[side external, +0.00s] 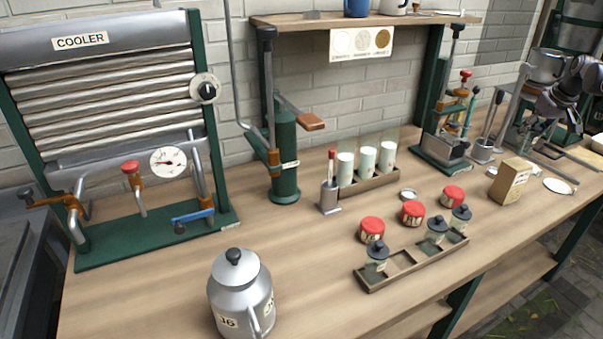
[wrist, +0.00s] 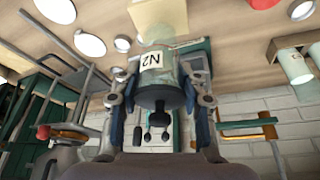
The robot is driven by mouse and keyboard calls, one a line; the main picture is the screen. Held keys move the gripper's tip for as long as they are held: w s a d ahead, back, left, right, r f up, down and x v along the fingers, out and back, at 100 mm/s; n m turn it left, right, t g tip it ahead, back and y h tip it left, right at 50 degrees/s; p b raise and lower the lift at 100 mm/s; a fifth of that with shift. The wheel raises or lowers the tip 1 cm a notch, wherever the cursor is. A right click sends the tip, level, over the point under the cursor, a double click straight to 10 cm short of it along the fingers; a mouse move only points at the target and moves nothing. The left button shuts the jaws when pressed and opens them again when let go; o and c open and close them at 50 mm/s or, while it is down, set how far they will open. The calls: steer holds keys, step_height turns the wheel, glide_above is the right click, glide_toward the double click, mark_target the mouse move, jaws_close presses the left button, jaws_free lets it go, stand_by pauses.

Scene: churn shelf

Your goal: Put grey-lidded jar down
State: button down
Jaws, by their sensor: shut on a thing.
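In the wrist view, my gripper (wrist: 159,78) is shut around a clear jar labelled N2 (wrist: 153,62). The jar's dark grey lid (wrist: 160,97) with its knob points toward the camera. In the side external view, my gripper (side external: 541,112) is at the far right, above the back of the bench; the held jar is hard to make out there. Other dark-lidded jars stand in a wooden rack (side external: 402,258) at the front: one at the left end (side external: 377,254), two toward the right end (side external: 437,230). An empty slot shows between them.
Red-lidded jars (side external: 412,213) stand behind the rack. A cardboard box (side external: 510,180) and a white disc (side external: 558,186) lie to the right. A green press stand (side external: 450,150) is left of my gripper. A metal can (side external: 240,291) stands at front left.

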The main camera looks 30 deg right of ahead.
mark_target(527, 142)
steer(key=shift+f, duration=1.4)
steer(key=c, duration=0.8)
jaws_free()
steer(key=shift+f, duration=0.1)
